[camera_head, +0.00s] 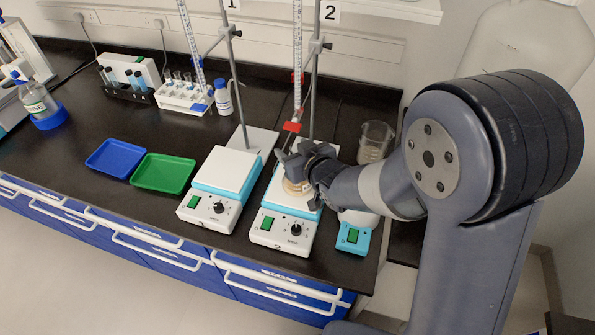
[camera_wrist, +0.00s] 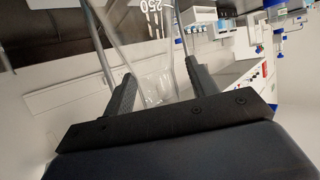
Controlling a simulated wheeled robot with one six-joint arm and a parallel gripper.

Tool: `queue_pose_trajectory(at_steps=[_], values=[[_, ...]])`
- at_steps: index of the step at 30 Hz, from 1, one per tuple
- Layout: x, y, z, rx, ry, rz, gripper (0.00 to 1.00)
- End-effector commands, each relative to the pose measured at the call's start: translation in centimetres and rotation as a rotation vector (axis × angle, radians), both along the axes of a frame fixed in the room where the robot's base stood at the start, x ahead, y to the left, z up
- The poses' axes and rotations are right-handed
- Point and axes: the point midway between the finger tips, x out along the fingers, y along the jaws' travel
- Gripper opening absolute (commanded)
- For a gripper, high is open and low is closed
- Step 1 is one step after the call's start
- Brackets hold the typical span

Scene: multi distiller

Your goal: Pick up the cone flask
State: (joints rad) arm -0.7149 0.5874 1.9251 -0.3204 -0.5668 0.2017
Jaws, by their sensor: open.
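The cone flask (camera_head: 296,187) is clear glass with some amber liquid. It stands on the right-hand hotplate stirrer (camera_head: 290,203), under the burette marked 2, partly hidden by my gripper (camera_head: 293,165). My gripper reaches in from the right at the flask's upper part. In the wrist view, clear glass with a white "250" mark (camera_wrist: 154,12) shows beyond and between the two dark fingers of my gripper (camera_wrist: 160,75). The fingers are apart. I cannot tell whether either one touches the glass.
A burette (camera_head: 297,50) with a red tap hangs close above my gripper, beside a metal stand rod (camera_head: 313,85). A glass beaker (camera_head: 375,140) stands behind my wrist. Another stirrer (camera_head: 226,170) is to the left, with green (camera_head: 163,173) and blue (camera_head: 115,157) trays beyond it.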

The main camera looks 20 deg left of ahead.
Motion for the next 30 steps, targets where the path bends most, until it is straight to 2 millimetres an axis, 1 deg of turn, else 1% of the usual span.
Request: queue_pose_trajectory(at_steps=[8,27,28,30], values=[[0.11,0.16,-0.12,0.0,0.0,0.0,0.55],[0.09,0.15,-0.1,-0.001,0.001,0.0,0.03],[0.09,0.15,-0.1,-0.001,0.001,0.0,0.01],[0.1,0.14,-0.1,-0.001,0.001,0.0,0.0]])
